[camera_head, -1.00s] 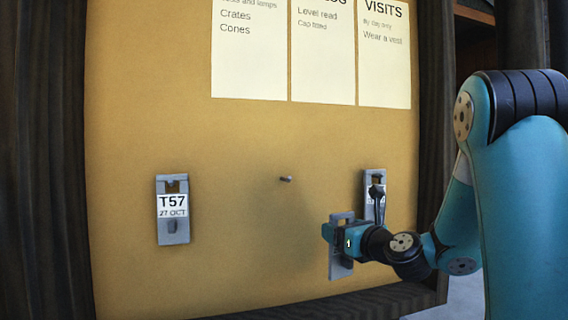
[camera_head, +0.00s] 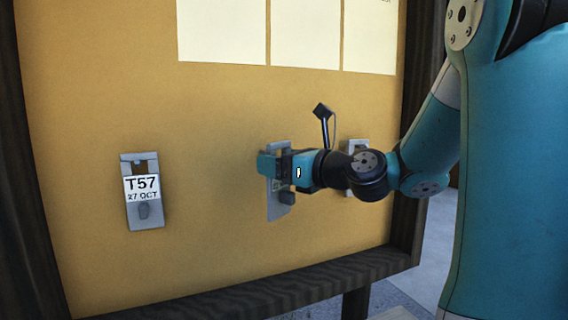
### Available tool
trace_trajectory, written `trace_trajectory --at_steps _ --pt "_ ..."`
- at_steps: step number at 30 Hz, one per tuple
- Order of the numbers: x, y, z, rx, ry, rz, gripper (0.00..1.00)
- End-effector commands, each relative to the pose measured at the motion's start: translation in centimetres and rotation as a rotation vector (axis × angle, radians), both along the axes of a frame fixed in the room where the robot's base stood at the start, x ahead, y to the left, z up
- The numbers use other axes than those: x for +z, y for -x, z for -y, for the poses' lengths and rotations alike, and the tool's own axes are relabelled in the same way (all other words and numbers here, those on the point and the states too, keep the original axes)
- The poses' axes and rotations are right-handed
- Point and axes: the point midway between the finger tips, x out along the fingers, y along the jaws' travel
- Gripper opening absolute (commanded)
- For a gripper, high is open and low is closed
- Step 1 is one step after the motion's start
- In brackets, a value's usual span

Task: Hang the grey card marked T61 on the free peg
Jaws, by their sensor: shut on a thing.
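My gripper (camera_head: 275,166) is shut on a grey card (camera_head: 278,207) in front of the yellow board. The card hangs below and shows above the jaws, roughly upright with a slight tilt. Its marking is mostly covered, so I cannot read T61 on it. The free peg is not visible; the card and gripper cover the middle stretch of board between the two other cards. I cannot tell whether the card touches the board or the peg.
A grey card marked T57, 27 OCT (camera_head: 142,190) hangs to the left. Another grey card (camera_head: 357,152) hangs to the right, partly behind my wrist. Pale paper sheets (camera_head: 305,35) are above. A dark wooden frame (camera_head: 260,292) edges the yellow board (camera_head: 210,250).

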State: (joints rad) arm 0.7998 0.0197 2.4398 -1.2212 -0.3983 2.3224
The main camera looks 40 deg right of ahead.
Motion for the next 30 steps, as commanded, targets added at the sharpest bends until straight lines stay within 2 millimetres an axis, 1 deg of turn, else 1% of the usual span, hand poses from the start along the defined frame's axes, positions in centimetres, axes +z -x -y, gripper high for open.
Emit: trace_trajectory --at_steps 30 --pt "-0.5 -6.2 2.0 -0.003 0.0 0.001 0.47"
